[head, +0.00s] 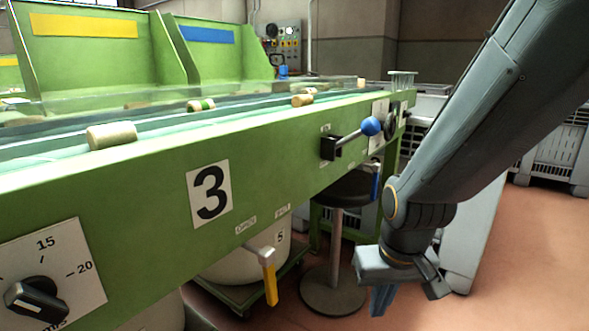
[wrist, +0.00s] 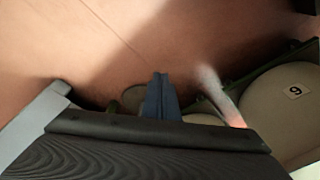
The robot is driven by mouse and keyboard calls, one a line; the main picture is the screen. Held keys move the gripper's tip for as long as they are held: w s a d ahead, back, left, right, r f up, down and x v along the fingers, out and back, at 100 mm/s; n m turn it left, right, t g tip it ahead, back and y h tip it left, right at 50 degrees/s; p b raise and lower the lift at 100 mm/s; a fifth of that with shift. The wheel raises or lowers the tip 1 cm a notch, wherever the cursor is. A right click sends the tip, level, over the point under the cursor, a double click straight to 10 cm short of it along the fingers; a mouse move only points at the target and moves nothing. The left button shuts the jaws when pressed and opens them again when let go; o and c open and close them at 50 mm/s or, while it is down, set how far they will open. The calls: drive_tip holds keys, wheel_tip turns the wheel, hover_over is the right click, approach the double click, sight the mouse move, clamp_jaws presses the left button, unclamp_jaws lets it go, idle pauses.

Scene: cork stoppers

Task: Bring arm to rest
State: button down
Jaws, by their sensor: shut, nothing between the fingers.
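My arm (head: 490,110) comes in from the upper right of the head view and hangs down in front of the green conveyor bench. My gripper (head: 381,300) points down at its lower end, over the floor and right of the stool. In the wrist view my gripper (wrist: 161,98) shows as blue-grey fingers close together, with nothing seen between them. The fingers touch nothing that I can see.
The green bench (head: 150,215) carries several corks, one of them a near cork (head: 112,135). A stool (head: 335,240) stands below. Reddish floor (head: 520,250) is open at right.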

drive_tip(key=s+a+r+n+g+y+p, duration=0.1)
drive_tip(key=s+a+r+n, duration=0.25)
drive_tip(key=s+a, duration=0.5)
drive_tip(key=s+a+r+n+g, duration=0.1)
drive_tip(key=s+a+r+n, duration=0.1)
drive_tip(key=s+a+r, duration=0.45)
drive_tip(key=d+r+m+p, duration=0.3)
drive_tip(key=d+r+p, duration=0.6)
drive_tip(key=p, duration=0.9)
drive_tip(key=d+r+m+h+p, duration=0.1)
drive_tip(key=d+r+m+p, duration=0.2)
drive_tip(key=d+r+p, duration=0.6)
wheel_tip(320, 180, up, 8)
drive_tip(key=p, duration=0.9)
drive_tip(key=shift+d+f, duration=0.2)
drive_tip(key=shift+m, duration=0.25)
